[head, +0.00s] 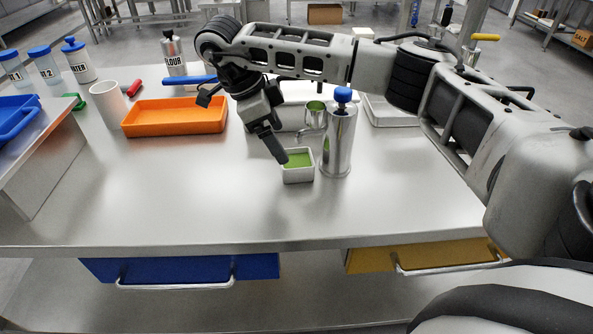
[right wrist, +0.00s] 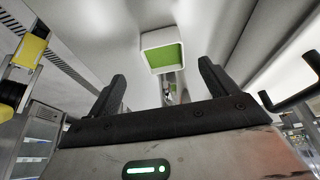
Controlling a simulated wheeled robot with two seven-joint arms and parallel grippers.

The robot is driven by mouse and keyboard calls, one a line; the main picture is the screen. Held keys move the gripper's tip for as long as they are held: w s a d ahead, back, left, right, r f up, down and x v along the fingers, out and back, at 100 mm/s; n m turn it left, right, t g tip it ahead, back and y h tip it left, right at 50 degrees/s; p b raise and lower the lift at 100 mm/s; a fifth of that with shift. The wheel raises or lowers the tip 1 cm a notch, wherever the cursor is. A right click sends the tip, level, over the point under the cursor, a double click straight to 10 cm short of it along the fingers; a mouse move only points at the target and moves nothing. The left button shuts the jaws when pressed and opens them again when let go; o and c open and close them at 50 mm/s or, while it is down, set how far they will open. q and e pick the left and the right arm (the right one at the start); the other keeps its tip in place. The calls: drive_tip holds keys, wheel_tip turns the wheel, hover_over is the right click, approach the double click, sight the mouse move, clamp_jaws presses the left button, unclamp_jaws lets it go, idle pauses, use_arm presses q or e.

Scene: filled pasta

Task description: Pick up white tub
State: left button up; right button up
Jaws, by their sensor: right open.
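The white tub (head: 298,176) is a small square container with green contents, upright on the steel table near the middle. In the right wrist view the tub (right wrist: 160,40) lies ahead, roughly between and beyond the fingertips. My right gripper (head: 280,155) reaches down from above at the tub's upper left edge. Its fingers are spread in the right wrist view (right wrist: 162,70), with nothing between them. In the head view a dark finger overlaps the tub's left edge; I cannot tell whether it touches. My left gripper is not in view.
A steel dispenser (head: 340,140) with a blue top stands close right of the tub. An orange tray (head: 175,116), a white cylinder (head: 108,104) and a flour bottle (head: 174,56) stand at the back left.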

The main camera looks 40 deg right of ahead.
sight(297, 165)
drive_tip(key=shift+w+b+x, duration=0.2)
drive_tip(key=shift+b+x, duration=0.25)
drive_tip(key=shift+x, duration=3.1)
drive_tip(key=c, duration=1.1)
